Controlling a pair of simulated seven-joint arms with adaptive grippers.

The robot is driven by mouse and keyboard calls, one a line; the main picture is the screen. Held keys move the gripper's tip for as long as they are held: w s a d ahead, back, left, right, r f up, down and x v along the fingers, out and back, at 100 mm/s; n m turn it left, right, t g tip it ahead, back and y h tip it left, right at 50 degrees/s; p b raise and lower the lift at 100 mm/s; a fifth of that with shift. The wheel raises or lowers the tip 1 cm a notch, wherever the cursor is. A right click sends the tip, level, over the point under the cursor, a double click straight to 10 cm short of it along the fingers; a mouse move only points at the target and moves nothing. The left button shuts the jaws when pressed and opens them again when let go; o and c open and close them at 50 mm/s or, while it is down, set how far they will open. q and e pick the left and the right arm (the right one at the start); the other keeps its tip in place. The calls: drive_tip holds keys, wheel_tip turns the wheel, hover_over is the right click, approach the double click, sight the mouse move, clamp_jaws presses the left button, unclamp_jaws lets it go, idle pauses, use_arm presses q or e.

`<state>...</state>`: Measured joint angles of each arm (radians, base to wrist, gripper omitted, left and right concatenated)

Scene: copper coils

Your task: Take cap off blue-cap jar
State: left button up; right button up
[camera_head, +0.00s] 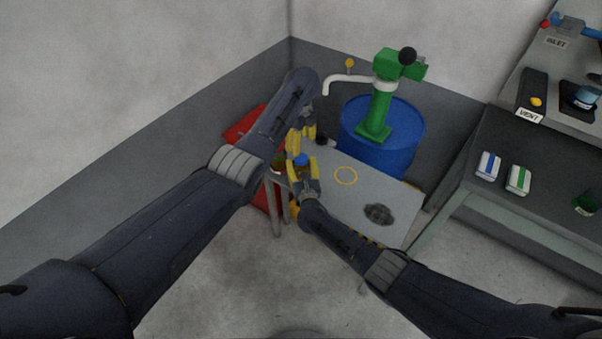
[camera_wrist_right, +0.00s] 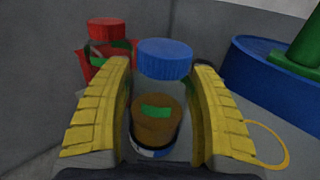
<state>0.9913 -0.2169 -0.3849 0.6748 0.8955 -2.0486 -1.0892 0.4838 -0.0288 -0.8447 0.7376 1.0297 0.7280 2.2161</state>
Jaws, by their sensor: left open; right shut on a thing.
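The blue-cap jar's blue cap (camera_head: 301,160) shows between yellow fingers near the left end of the grey table. In the right wrist view the blue cap (camera_wrist_right: 165,60) sits above a clear-looking band and brown contents (camera_wrist_right: 155,122) with a green patch. My right gripper (camera_head: 295,165) is shut on this jar, one yellow finger on each side; the fingers hide its sides. I cannot tell whether the cap is seated on the jar. My left gripper (camera_head: 303,133) is open, beyond the cap in the head view, partly hidden by its own arm.
A red-capped jar (camera_wrist_right: 107,30) stands behind, left in the wrist view. The grey table (camera_head: 325,205) bears a yellow ring (camera_head: 346,177) and a dark round part (camera_head: 379,214). A blue drum (camera_head: 405,150) with a green pump (camera_head: 376,110) stands behind. A bench (camera_head: 535,165) is at right.

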sight(301, 157)
use_arm(q)
drive_tip(key=shift+d, duration=0.1)
drive_tip(key=shift+c, duration=0.2)
use_arm(e)
clamp_jaws()
use_arm(q)
drive_tip(key=m, duration=0.9)
drive_tip(key=shift+f, duration=3.85)
drive_tip(key=shift+f, duration=0.15)
drive_tip(key=shift+c, duration=0.3)
